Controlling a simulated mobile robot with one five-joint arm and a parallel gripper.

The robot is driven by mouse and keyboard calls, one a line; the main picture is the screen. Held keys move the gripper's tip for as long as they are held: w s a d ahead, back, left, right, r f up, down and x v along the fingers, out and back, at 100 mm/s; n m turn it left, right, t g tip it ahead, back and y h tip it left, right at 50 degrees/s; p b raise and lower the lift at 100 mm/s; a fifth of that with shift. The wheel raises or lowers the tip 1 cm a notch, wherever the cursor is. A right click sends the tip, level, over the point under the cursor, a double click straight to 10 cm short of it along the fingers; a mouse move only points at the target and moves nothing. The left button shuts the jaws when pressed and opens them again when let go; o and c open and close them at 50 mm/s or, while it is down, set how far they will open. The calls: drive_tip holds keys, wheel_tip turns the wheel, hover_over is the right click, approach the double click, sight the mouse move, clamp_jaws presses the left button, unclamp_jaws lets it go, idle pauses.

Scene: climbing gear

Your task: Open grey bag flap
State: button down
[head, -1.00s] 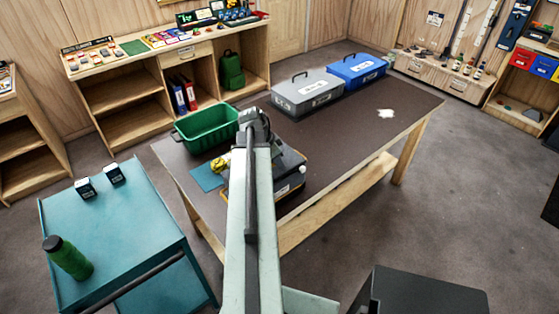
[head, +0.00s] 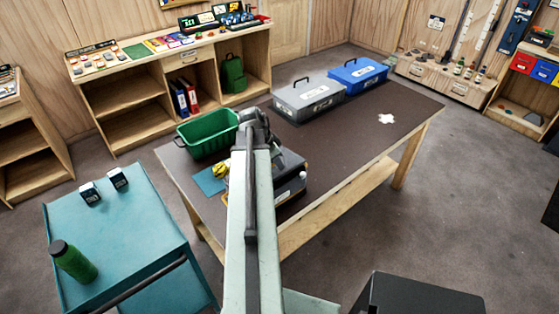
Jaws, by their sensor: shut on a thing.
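The grey bag (head: 291,187) lies near the left end of the dark-topped table, with yellowish trim and a small white label. The arm crosses in front of it and covers its left part. Its grey flap (head: 287,163) shows right of the arm; how far it stands open is hard to tell. My gripper (head: 255,124) is at the far end of the arm, over the bag's back left side. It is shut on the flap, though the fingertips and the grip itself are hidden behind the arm.
A green bin (head: 207,136), a blue sheet (head: 208,183) and a small yellow item (head: 220,170) are left of the bag. Grey (head: 308,100) and blue (head: 358,75) cases stand at the back. A teal cart (head: 125,225) is at front left. The table's right half is mostly clear.

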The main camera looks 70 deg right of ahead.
drive_tip(key=shift+w+d+r+p, duration=0.2)
drive_tip(key=shift+w+r+p, duration=0.1)
drive_tip(key=shift+r+p, duration=0.2)
drive_tip(key=c, duration=1.8)
unclamp_jaws()
drive_tip(key=shift+w+d+r, duration=0.1)
drive_tip(key=o, duration=0.5)
drive_tip(key=shift+o, duration=0.5)
drive_tip(key=o, duration=0.5)
drive_tip(key=r+p, duration=0.1)
drive_tip(key=s+r+p, duration=0.1)
drive_tip(key=r+p, duration=0.1)
drive_tip(key=a+r+p, duration=0.1)
drive_tip(key=r+p, duration=0.1)
drive_tip(key=shift+s+a, duration=0.1)
drive_tip(key=shift+s, duration=0.15)
